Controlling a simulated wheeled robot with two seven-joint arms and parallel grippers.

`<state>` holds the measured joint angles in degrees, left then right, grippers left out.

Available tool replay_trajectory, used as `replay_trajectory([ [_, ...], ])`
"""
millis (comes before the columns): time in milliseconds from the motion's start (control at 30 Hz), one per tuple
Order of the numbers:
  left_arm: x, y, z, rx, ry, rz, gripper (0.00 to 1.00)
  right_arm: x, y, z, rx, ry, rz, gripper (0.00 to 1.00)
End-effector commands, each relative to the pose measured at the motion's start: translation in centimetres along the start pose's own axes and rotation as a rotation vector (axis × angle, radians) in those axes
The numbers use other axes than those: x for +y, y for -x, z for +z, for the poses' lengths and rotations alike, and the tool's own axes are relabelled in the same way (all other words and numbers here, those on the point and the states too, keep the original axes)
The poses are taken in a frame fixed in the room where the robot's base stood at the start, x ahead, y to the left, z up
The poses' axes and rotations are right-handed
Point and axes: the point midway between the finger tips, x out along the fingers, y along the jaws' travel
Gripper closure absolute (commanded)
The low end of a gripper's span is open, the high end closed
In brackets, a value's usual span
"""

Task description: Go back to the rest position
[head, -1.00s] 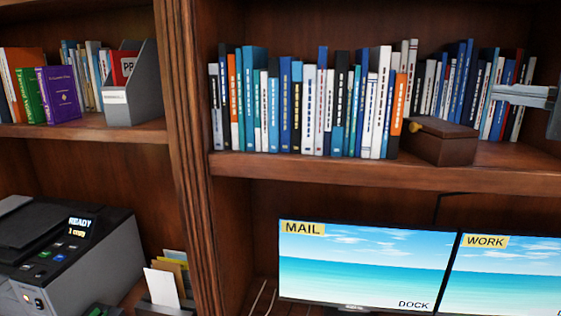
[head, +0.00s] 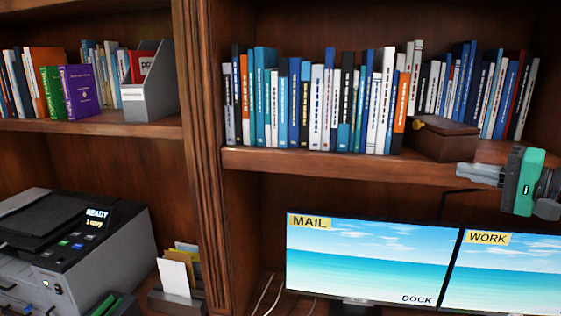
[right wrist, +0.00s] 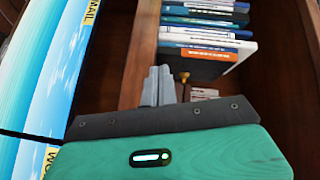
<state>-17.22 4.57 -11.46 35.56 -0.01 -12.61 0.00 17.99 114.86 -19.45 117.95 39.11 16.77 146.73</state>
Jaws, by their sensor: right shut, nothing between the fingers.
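My right gripper (head: 478,173) is at the right of the head view, in front of the shelf edge and above the WORK monitor. Its grey fingers are shut with nothing between them. The fingers also show in the right wrist view (right wrist: 159,86), pointing toward the shelf. My left gripper is in neither view.
A brown wooden box (head: 443,141) sits on the shelf (head: 330,163) just beyond my right gripper, beside a row of books (head: 310,105). The MAIL monitor (head: 370,258) and WORK monitor (head: 505,272) stand below. A printer (head: 75,245) is at lower left.

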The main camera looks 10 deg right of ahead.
Motion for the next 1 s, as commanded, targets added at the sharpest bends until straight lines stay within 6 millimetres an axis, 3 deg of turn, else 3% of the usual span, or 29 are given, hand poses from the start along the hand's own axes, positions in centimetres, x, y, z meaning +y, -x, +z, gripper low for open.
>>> replay_trajectory([
  [33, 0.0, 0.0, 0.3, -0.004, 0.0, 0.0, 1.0, 2.5, -1.0, 0.7, 0.001, 0.018, 0.014, 1.0],
  [100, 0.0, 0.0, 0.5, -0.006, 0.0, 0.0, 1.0, 5.6, -2.1, 1.4, 0.013, 0.068, 0.039, 1.0],
  [500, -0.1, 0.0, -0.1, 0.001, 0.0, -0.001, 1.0, 20.8, -6.2, 8.4, 0.049, 0.368, 0.216, 1.0],
  [767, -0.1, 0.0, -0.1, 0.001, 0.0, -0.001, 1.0, 28.5, -6.6, 14.4, 0.039, 0.551, 0.364, 1.0],
  [1000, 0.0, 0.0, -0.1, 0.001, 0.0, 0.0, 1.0, 34.1, -5.5, 20.2, -0.011, 0.701, 0.525, 1.0],
])
